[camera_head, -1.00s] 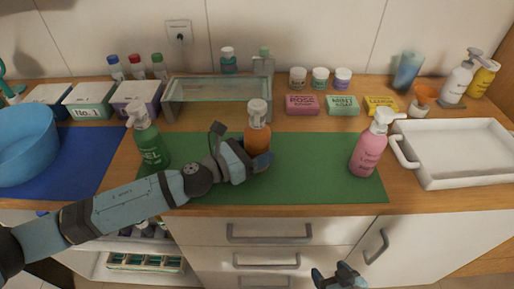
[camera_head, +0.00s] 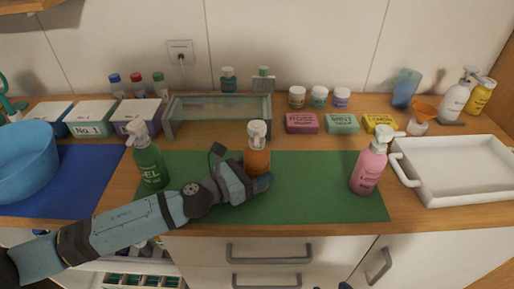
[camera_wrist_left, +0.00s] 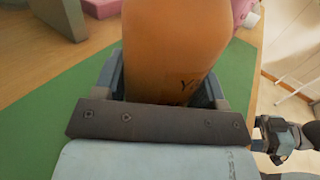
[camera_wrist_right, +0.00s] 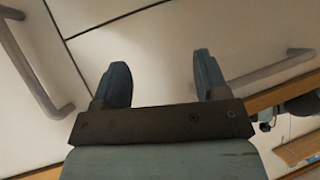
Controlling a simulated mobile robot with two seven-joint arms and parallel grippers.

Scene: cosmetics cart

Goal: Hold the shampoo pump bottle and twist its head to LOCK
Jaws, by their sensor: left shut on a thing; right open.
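An orange pump bottle (camera_head: 257,160) with a white pump head (camera_head: 257,133) stands upright on the green mat (camera_head: 310,205). Its label is mostly hidden, so I cannot read what it is. My left gripper (camera_head: 258,182) is shut on its lower body. The left wrist view shows the orange body (camera_wrist_left: 170,45) between the two fingers. My right gripper (camera_wrist_right: 160,85) is open and empty in front of the cabinet doors, below the counter.
A green GEL pump bottle (camera_head: 150,165) stands left on the mat, and a pink pump bottle (camera_head: 368,172) stands right. A glass-topped stand (camera_head: 218,107) is behind. A white tray (camera_head: 455,195) is at right, a blue basin (camera_head: 25,165) at left. The mat between orange and pink bottles is clear.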

